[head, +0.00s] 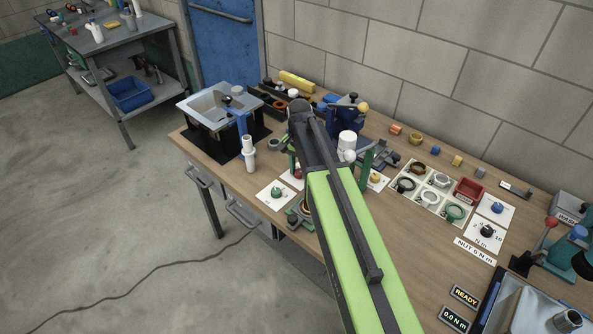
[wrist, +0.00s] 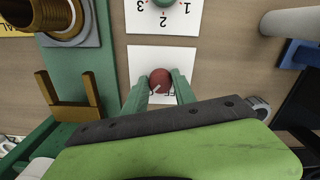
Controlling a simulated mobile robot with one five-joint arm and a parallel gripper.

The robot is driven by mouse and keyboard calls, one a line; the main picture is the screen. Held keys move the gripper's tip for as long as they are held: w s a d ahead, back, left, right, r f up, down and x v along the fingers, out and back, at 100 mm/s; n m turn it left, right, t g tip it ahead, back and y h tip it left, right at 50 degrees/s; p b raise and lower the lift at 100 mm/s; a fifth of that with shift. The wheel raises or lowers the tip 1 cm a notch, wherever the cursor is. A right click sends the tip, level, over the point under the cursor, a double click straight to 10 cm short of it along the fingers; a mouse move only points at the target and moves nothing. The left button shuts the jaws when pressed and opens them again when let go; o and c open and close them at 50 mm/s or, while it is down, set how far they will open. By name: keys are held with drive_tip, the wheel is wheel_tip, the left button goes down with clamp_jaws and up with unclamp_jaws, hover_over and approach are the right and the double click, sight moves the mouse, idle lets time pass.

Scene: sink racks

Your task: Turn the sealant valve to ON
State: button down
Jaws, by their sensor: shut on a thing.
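A round red knob (wrist: 160,78) with a pale pointer line sits on a white card (wrist: 147,55) in the wrist view. Its lettering is hidden by my fingers or too small to read, so I cannot confirm the sealant label or the knob's setting. My gripper (wrist: 160,88) has its two green fingers on either side of the red knob, shut on it. In the head view the red knob (head: 297,173) shows just left of my arm, on the bench near its front edge; my fingertips are mostly hidden there.
A green dial (wrist: 163,2) numbered 1 to 3 is beside the red knob's card. A brass threaded fitting (wrist: 62,15) stands on a green fixture at left. A sink (head: 220,105) and white bottle (head: 248,155) are left of my arm; a tray of rings (head: 423,203) is right.

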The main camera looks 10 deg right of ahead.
sight(299, 172)
drive_tip(key=c, duration=1.1)
unclamp_jaws()
drive_tip(key=shift+s, duration=0.15)
drive_tip(key=shift+o, duration=0.4)
drive_tip(key=shift+r, duration=0.1)
wheel_tip(299, 172, up, 17)
drive_tip(key=p, duration=1.7)
drive_tip(key=shift+r, duration=0.2)
drive_tip(key=shift+f, duration=0.1)
